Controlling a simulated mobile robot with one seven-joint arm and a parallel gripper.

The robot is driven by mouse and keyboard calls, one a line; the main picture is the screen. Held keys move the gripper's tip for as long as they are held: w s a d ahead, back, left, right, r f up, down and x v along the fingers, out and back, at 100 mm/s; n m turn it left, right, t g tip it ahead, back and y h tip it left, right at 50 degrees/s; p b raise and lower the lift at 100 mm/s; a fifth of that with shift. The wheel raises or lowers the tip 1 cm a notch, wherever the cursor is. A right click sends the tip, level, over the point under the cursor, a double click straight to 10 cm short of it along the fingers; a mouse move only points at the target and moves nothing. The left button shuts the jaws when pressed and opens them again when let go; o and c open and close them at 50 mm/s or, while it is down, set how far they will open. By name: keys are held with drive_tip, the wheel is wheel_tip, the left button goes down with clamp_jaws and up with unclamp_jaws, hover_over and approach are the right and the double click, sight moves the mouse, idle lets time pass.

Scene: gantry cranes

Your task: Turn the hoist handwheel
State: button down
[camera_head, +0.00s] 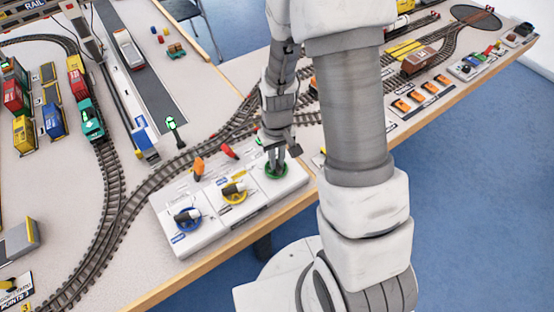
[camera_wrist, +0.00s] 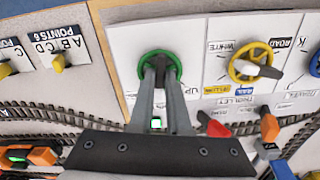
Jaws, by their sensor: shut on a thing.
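A white control panel (camera_head: 215,222) at the table's front edge carries a row of three handwheels. The green handwheel (camera_wrist: 158,52) is at one end, with lettering that reads "UP" near it. My gripper (camera_wrist: 161,72) points down onto it, shut on it, with its two fingers inside the green rim. In the head view my gripper (camera_head: 276,166) hides much of the green handwheel (camera_head: 267,174). A yellow handwheel (camera_head: 235,192) sits in the middle and a blue one (camera_head: 187,219) at the far left, both free. The wheel's hub is partly hidden.
A green signal (camera_head: 172,124) stands beyond. Switch panels (camera_head: 422,95) line the table edge at right.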

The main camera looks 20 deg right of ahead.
sight(277, 163)
drive_tip(key=shift+m, duration=0.3)
idle(0.4)
drive_tip(key=c, duration=0.9)
unclamp_jaws()
drive_tip(key=shift+r, duration=0.1)
wheel_tip(277, 163, up, 17)
drive_tip(key=shift+r+p, duration=0.15)
drive_tip(key=shift+p, duration=1.1)
